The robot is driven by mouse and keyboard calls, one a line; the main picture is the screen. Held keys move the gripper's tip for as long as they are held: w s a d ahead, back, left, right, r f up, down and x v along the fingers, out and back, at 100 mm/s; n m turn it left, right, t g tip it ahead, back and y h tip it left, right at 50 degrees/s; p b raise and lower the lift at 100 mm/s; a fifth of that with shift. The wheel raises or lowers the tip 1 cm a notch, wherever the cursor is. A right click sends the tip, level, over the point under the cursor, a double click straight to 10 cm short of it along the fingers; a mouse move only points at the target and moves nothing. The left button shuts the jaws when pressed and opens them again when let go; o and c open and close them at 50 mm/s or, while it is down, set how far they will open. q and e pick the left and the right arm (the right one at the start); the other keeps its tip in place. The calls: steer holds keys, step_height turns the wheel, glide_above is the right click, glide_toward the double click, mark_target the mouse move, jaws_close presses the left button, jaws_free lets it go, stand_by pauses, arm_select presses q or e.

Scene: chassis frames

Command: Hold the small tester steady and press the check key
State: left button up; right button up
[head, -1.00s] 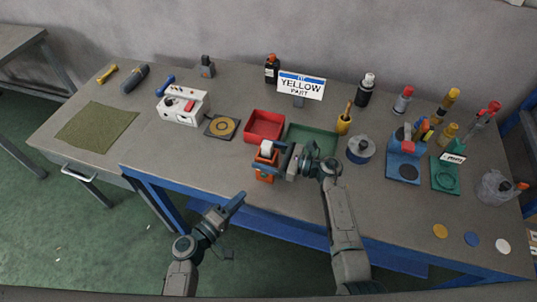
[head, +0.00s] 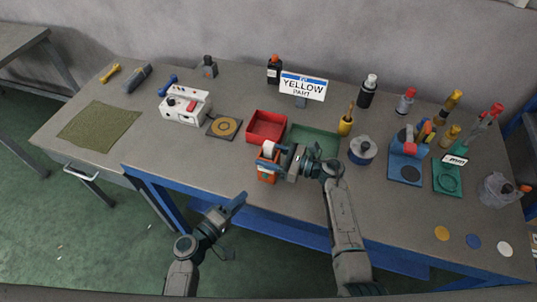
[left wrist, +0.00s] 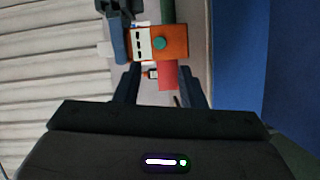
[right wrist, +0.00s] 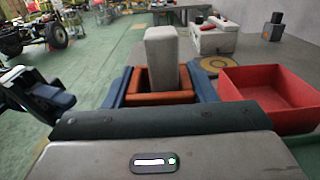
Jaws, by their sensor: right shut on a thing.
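The small tester (head: 267,171) is an orange box with a pale grey block on top, at the table's front edge in the head view. My right gripper (head: 275,160) is shut on it; the right wrist view shows the orange body (right wrist: 158,98) between both fingers. I cannot tell whether it touches the table. In the left wrist view the tester's face (left wrist: 176,42) shows a round green key (left wrist: 160,43) and a white panel with dark marks. My left gripper (head: 241,198) is open and empty, in front of and below the tester, apart from it.
A red bin (head: 266,127) and a green tray (head: 314,141) stand just behind the tester. A white device (head: 185,106) and a round pad (head: 224,127) lie left. A blue fixture (head: 406,165) and bottles stand right.

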arm_select(q)
steer(key=shift+c, duration=0.5)
jaws_close()
stand_by(1.2)
